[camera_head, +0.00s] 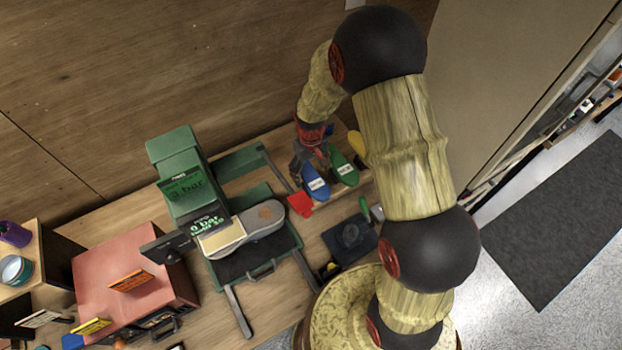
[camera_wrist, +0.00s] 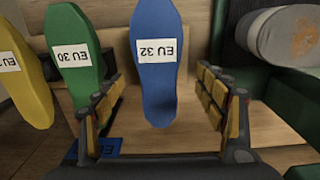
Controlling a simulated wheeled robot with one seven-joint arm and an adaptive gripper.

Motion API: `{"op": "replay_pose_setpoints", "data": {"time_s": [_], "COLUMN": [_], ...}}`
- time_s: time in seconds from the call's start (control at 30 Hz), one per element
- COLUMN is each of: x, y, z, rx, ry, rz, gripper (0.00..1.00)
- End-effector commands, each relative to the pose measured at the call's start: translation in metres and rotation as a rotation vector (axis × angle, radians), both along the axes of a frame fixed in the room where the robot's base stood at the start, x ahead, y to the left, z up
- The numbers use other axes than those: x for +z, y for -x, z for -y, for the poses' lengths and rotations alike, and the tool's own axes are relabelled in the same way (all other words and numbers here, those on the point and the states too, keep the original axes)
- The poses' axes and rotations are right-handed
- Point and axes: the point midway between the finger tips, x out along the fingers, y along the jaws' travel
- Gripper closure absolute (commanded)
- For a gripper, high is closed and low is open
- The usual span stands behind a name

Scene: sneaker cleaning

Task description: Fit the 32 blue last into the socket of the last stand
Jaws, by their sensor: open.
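The blue last (camera_wrist: 157,62) bears a white label reading EU 32 and stands against a wooden rack in the wrist view. It also shows in the head view (camera_head: 317,187), just below my gripper (camera_head: 309,158). In the wrist view my gripper (camera_wrist: 156,108) is open, with one finger on each side of the blue last's lower part. Visible gaps separate both fingers from it. A dark block with a rounded top piece (camera_head: 350,236) lies to the lower right in the head view. I cannot tell if it is the last stand, and no socket is clear.
A green EU 30 last (camera_wrist: 76,78) and a yellow last (camera_wrist: 22,75) stand left of the blue one. A red object (camera_head: 300,204) lies near the blue last.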

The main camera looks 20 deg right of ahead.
Motion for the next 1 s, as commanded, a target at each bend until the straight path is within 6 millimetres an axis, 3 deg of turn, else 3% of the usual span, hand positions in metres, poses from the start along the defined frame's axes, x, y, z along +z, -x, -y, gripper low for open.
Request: {"op": "replay_pose_setpoints", "data": {"time_s": [0.13, 0.3, 1.0], "x": [-0.023, -0.038, -0.044], "y": [0.000, 0.000, -0.001], "z": [0.003, 0.002, 0.002], "rx": [-0.001, 0.000, -0.001], "ry": [0.000, -0.001, 0.000], "rz": [-0.005, -0.002, -0.001], "gripper": [0.29, 0.29, 0.29]}}
